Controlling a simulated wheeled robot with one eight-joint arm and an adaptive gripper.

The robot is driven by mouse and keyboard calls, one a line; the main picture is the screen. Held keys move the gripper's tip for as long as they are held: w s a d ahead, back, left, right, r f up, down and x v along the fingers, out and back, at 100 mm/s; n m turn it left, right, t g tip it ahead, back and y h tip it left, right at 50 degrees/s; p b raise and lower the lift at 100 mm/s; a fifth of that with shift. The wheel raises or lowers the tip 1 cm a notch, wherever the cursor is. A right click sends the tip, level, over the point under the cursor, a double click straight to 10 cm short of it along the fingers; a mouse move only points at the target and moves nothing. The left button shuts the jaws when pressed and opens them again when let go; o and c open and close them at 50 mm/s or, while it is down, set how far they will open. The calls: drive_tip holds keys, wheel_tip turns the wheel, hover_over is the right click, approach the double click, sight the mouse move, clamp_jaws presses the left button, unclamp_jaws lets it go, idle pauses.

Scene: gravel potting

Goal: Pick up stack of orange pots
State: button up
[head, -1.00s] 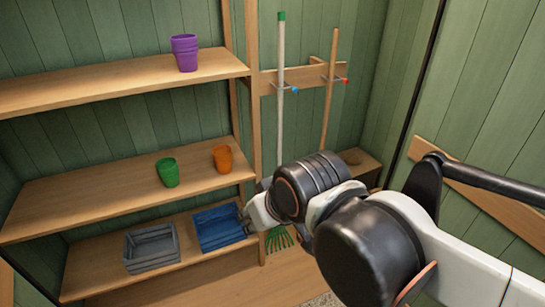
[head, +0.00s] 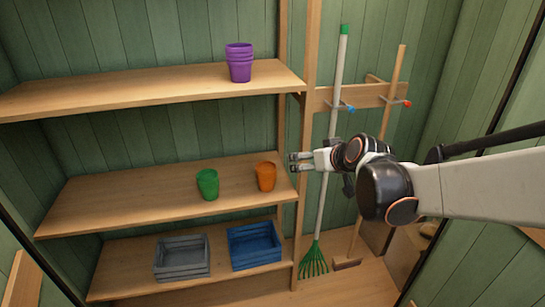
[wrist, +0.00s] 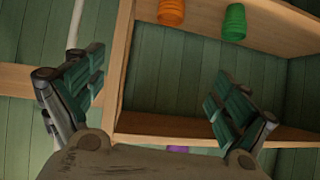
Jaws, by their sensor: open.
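The stack of orange pots (head: 266,177) stands upright near the right end of the middle shelf (head: 120,204). In the wrist view the orange pots (wrist: 171,12) show at the top edge, partly cut off. My gripper (head: 292,162) is just right of the orange pots in the head view, near the shelf's right end post. Its two fingers are spread apart with nothing between them, as the wrist view (wrist: 155,87) also shows. I cannot tell its exact distance from the pots.
Green pots (head: 207,184) stand left of the orange ones on the same shelf. Purple pots (head: 239,62) stand on the top shelf. A grey crate (head: 182,257) and a blue crate (head: 254,246) sit on the bottom shelf. A rake (head: 327,170) and a broom (head: 384,150) hang at the right.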

drive_tip(key=w+a+f+n+t+y+b, duration=0.1)
drive_tip(key=w+a+f, duration=0.4)
drive_tip(key=w+f, duration=0.4)
drive_tip(key=t+y+b, duration=0.1)
drive_tip(key=t+b, duration=0.1)
drive_tip(key=b, duration=0.1)
approach(262, 164)
drive_tip(key=shift+n, duration=0.3)
drive_tip(key=x, duration=0.1)
drive_tip(key=b+x, duration=0.1)
drive_tip(key=x, duration=0.1)
drive_tip(key=b+x, duration=0.1)
drive_tip(key=x, duration=0.1)
drive_tip(key=shift+w+f, duration=0.2)
drive_tip(key=shift+f, duration=0.15)
drive_tip(key=shift+w+a+b, duration=0.1)
drive_tip(key=shift+w+b, duration=0.15)
drive_tip(key=shift+b, duration=0.05)
drive_tip(key=shift+r, duration=0.1)
drive_tip(key=shift+c, duration=0.3)
drive_tip(key=c, duration=1.5)
